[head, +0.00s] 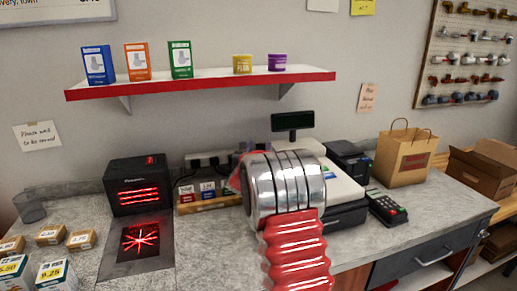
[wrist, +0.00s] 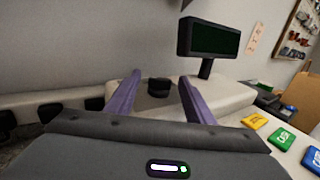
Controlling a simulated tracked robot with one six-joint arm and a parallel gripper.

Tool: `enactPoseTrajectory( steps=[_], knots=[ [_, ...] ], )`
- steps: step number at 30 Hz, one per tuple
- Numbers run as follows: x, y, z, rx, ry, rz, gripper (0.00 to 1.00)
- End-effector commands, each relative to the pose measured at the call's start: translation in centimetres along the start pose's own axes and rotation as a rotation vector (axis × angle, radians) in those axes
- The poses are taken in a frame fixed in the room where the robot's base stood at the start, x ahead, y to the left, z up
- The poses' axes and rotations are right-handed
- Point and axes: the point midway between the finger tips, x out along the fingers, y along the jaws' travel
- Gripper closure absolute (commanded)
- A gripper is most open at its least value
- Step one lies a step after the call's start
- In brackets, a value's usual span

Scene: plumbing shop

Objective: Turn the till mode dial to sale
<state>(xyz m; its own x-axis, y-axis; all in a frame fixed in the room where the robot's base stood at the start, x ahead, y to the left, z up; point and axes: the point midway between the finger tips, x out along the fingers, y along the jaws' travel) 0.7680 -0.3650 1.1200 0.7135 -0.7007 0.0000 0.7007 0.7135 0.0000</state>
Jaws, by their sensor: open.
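The till (head: 345,186) is a pale register with a black drawer base on the counter. Its left part is hidden behind my arm in the head view. In the wrist view a round black dial (wrist: 159,86) stands on the pale top of the till. My gripper (wrist: 160,77) is open, with its two purple fingers pointing toward the dial. The dial appears between the fingertips, with a gap on each side. Whether the fingers reach around it, and where its pointer and mode marks lie, I cannot tell. In the head view my gripper is mostly hidden behind my arm.
The till's display (wrist: 212,40) rises on a pole right of the dial. Coloured keys (wrist: 284,138) lie to the right. A card reader (head: 386,207) and paper bag (head: 404,157) stand right of the till. A black scanner (head: 138,186) stands left. A shelf (head: 205,86) hangs above.

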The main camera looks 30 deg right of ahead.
Motion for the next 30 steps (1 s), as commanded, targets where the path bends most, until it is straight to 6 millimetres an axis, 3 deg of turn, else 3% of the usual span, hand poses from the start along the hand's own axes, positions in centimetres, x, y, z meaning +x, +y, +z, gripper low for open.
enactPoseTrajectory(
  steps=[6,24,30],
  knots=[
    [0.00,-0.01,-0.01,0.000,0.000,0.000,0.52],
    [-0.44,0.49,0.02,0.000,0.000,0.002,0.93],
    [-0.11,0.30,0.00,-0.001,0.000,-0.001,0.93]
  ],
)
